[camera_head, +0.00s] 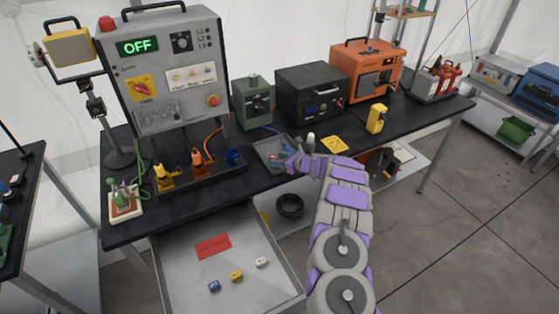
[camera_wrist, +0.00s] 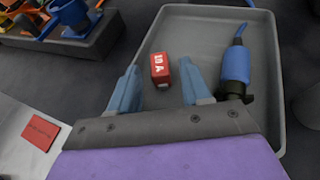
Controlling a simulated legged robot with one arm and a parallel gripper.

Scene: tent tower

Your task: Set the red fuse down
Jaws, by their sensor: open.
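The red fuse (camera_wrist: 159,68), marked "10 A", lies on the floor of the grey tray (camera_wrist: 205,32) in the wrist view. My gripper (camera_wrist: 158,76) is open, with its two blue-grey fingers apart on either side of the fuse's near end. Clear gaps show between the fuse and both fingers, so they do not grip it. In the head view my gripper (camera_head: 300,163) is at the tray (camera_head: 264,146) on the black bench. The fuse cannot be made out there.
A blue-handled tool with a black end (camera_wrist: 236,66) lies in the tray, right of the fuse. A connector rack (camera_head: 200,179) stands left of the tray. Below, an open drawer (camera_head: 190,272) holds a red label (camera_head: 213,246) and blue, yellow and white fuses (camera_head: 237,276).

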